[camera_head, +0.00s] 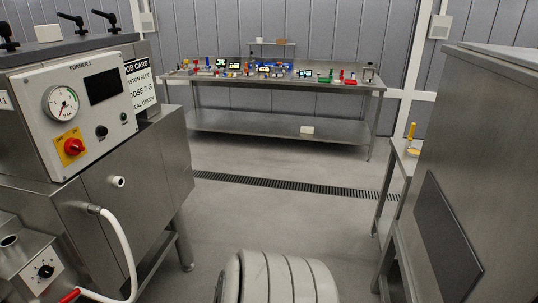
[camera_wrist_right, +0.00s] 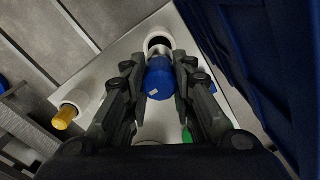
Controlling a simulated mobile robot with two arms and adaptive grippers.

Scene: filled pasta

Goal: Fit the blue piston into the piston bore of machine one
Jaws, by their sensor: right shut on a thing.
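In the right wrist view, the blue piston (camera_wrist_right: 160,80) is between the fingertips of my right gripper (camera_wrist_right: 160,88), which is shut on it. A white ring with a dark opening (camera_wrist_right: 158,38) is just beyond the piston's far end. I cannot tell whether the piston is inside it or only in front of it. In the head view, machine one (camera_head: 95,105) stands at the left, with a "FORMER 1" panel and a job card (camera_head: 139,83) reading piston blue, dose 7 g, seal green. Its piston bore cannot be made out in the head view. Neither gripper shows there.
In the wrist view, a white cylinder (camera_wrist_right: 78,98) with a yellow end (camera_wrist_right: 64,118) is at the left, and a green piece (camera_wrist_right: 187,134) is below. A back table (camera_head: 235,82) holds several coloured parts. A steel cabinet (camera_head: 470,150) stands at the right.

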